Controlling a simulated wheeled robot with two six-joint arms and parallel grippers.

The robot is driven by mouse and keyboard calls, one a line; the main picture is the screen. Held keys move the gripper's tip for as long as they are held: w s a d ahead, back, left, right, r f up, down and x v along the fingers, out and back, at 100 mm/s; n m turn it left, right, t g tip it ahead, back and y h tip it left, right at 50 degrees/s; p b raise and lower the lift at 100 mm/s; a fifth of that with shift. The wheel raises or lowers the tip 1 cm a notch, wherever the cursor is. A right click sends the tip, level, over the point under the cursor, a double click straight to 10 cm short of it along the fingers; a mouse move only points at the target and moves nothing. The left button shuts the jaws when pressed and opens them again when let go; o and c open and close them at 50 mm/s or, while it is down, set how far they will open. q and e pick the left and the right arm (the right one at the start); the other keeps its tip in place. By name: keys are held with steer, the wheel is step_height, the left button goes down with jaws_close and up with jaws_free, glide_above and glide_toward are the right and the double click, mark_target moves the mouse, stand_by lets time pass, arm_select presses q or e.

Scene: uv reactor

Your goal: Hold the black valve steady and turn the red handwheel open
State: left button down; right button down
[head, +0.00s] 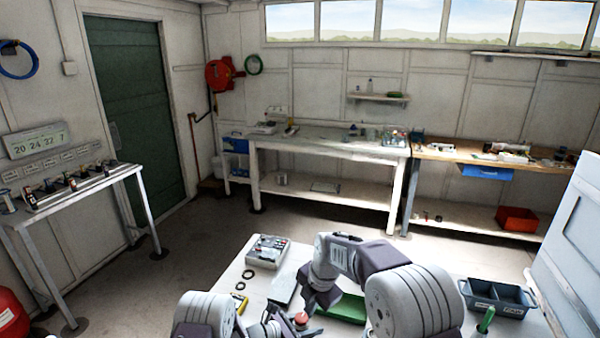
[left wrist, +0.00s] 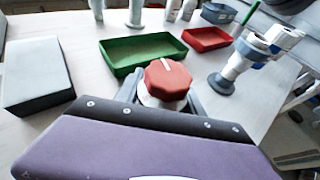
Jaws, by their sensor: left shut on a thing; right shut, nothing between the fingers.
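The red handwheel (left wrist: 167,79), with a white mark on top, sits on a pale collar between the two fingers of my left gripper (left wrist: 165,98). It also shows small at the bottom of the head view (head: 301,319). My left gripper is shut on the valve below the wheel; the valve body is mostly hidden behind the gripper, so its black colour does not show. In the head view my left gripper (head: 278,328) is beside the wheel. My right gripper (head: 311,307) points down close above the wheel, shut and empty; I cannot tell if it touches.
A green tray (head: 343,308) lies right of the wheel. A grey case (head: 268,252), black rings (head: 240,286) and a dark divided bin (head: 497,299) are on the white table. A red tray (left wrist: 207,39) and a pale fitting (left wrist: 228,78) stand near the wheel.

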steer(key=s+d+x, duration=0.1)
steer(key=x, duration=0.6)
steer(key=shift+w+f, duration=0.1)
steer(key=shift+f, duration=0.05)
stand_by(0.7)
steer(key=shift+w+d, duration=0.1)
steer(key=shift+w, duration=0.1)
stand_by(0.3)
glide_toward(308, 327)
steer(key=shift+r, duration=0.35)
stand_by(0.3)
